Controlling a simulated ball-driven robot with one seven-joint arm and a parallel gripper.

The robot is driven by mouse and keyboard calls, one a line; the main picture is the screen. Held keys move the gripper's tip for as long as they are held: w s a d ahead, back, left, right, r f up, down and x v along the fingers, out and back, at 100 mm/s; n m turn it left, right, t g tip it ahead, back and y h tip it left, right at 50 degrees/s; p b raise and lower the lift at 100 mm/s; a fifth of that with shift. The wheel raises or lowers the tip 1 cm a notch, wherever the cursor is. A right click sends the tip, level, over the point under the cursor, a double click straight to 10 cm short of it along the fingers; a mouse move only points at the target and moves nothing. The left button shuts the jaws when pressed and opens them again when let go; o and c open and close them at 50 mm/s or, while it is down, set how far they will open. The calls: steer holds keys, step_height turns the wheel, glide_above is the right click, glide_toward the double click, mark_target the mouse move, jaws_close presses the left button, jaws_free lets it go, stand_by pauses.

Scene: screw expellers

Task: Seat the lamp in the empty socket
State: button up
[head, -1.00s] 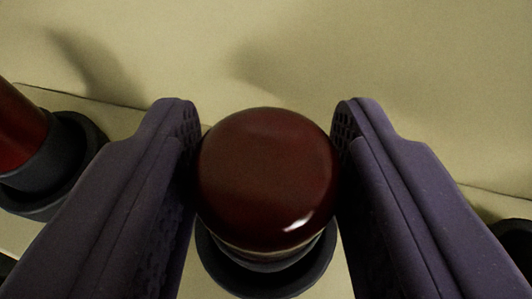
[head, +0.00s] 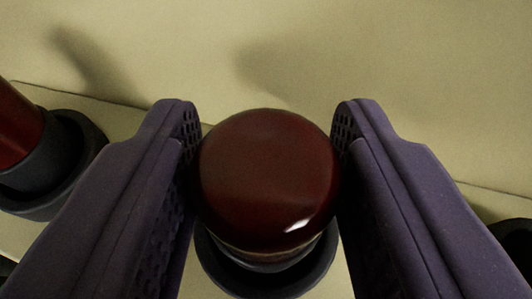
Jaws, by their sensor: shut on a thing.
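The dark red lamp (head: 265,175) has a glossy domed top and sits between the two purple fingers of my gripper (head: 267,150). The fingers are shut on its sides. A paler band shows at the lamp's lower edge. Directly below and behind it in the picture is a dark round socket (head: 318,277), its rim showing around the lamp's base. The lamp hides the socket's inside, so I cannot tell whether its base is in the socket or just above it.
Another red lamp (head: 15,125) stands in a dark socket (head: 70,160) at the left. Part of a dark round socket (head: 515,240) shows at the right edge, partly behind my finger. A cream panel (head: 300,50) fills the background, with a seam across it and bare space above.

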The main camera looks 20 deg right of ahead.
steer(key=shift+f+b, duration=0.45)
steer(key=shift+f, duration=0.05)
steer(key=o, duration=0.8)
steer(key=b+v, duration=0.3)
steer(key=v, duration=0.8)
